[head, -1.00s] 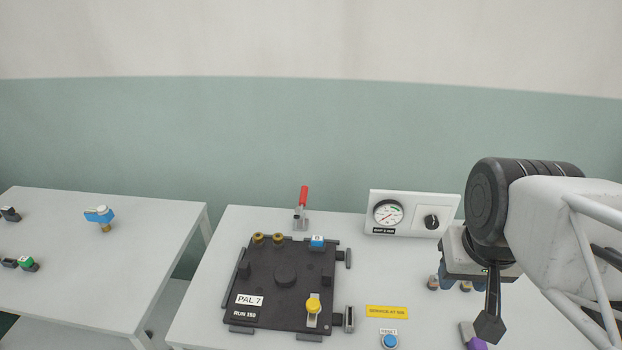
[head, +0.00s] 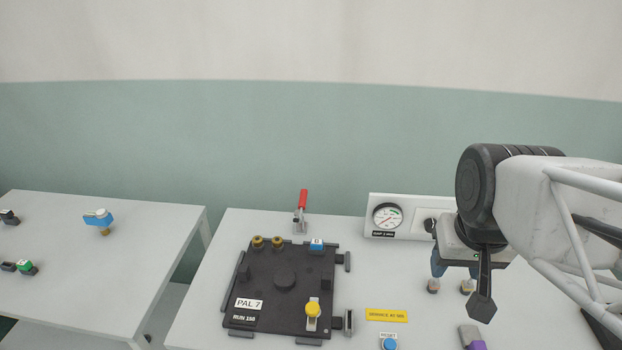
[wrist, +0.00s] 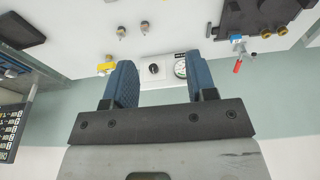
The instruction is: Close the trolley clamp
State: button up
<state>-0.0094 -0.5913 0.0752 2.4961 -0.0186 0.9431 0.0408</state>
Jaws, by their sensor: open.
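The trolley clamp (head: 301,212) stands at the back edge of the middle table, behind the black pallet plate (head: 262,300). Its red handle (head: 303,196) points up, nearly upright. In the wrist view the red handle (wrist: 237,66) shows at the right, beyond my fingers. My gripper (head: 453,272) is at the right of the table in the head view, well right of the clamp and apart from it. Its blue fingers (wrist: 160,82) are spread with nothing between them. The arm partly hides the fingers in the head view.
A white gauge box (head: 410,217) with a dial and black knob stands between the clamp and my gripper. The pallet carries a yellow knob (head: 312,309) and brass fittings (head: 268,241). A blue reset button (head: 390,343) is at the front. A second table (head: 100,265) stands left, across a gap.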

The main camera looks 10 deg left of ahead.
jog(key=w+a+r+g, duration=0.1)
jog(key=w+a, duration=0.3)
jog(key=w, duration=1)
jog(key=g+h, duration=0.2)
send_over(302, 196)
jog(key=f, duration=2)
jog(key=shift+s+a+f, duration=0.2)
jog(key=shift+a+f, duration=0.1)
jog(key=shift+a, duration=0.05)
jog(key=shift+w+a+f, duration=0.2)
jog(key=shift+a+f, duration=0.15)
jog(key=shift+f, duration=0.1)
jog(key=shift+d+f, duration=0.25)
jog(key=shift+f, duration=1)
jog(key=shift+d+f, duration=0.25)
jog(key=shift+f, duration=1)
jog(key=shift+d+f, duration=0.25)
jog(key=shift+f, duration=1)
